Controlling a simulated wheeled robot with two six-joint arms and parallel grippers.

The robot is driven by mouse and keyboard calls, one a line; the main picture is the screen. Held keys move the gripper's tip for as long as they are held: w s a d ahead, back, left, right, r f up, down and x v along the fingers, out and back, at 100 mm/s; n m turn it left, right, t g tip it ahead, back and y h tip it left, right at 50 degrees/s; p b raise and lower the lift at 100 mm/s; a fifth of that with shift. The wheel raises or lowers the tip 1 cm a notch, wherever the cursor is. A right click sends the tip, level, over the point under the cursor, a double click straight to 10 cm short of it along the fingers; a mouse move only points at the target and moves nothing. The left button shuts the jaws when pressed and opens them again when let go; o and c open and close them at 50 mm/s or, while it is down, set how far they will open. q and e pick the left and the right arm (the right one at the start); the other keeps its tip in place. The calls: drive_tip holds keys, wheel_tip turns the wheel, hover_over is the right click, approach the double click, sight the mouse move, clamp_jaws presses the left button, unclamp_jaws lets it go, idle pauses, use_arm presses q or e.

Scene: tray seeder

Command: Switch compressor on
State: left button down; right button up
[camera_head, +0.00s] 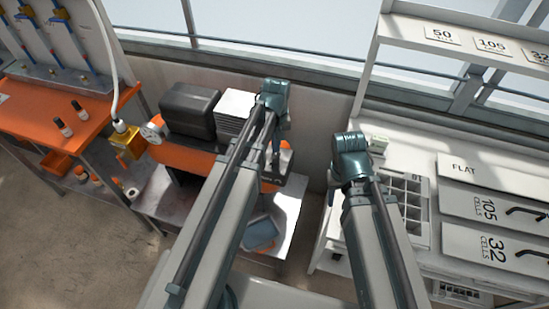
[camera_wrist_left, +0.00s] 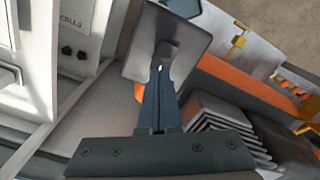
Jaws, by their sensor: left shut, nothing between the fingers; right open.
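The compressor has an orange tank (camera_head: 182,157) low against the wall in the head view, partly hidden by my left arm. A pale grey box stands at its right end. In the left wrist view this grey box (camera_wrist_left: 138,62) carries a dark switch knob (camera_wrist_left: 166,50) on its face. My left gripper (camera_wrist_left: 160,72) is shut and empty, its fingertips at the knob; I cannot tell whether they touch it. The orange tank (camera_wrist_left: 245,84) runs off to the right there.
A round gauge (camera_head: 152,131) and a brass-coloured fitting (camera_head: 128,140) stand left of the tank.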

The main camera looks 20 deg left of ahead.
sight(276, 154)
use_arm(q)
drive_tip(key=shift+f+b, duration=0.95)
idle(0.5)
drive_tip(key=shift+r, duration=0.15)
wheel_tip(276, 154, up, 7)
drive_tip(key=p, duration=0.7)
idle(0.4)
drive_tip(key=s+d+m+y, duration=0.1)
drive_tip(key=s+d+m, duration=0.8)
drive_tip(key=s, duration=0.5)
drive_tip(key=shift+s+d+f, duration=0.15)
drive_tip(key=shift+d+f, duration=0.1)
drive_tip(key=shift+d, duration=0.5)
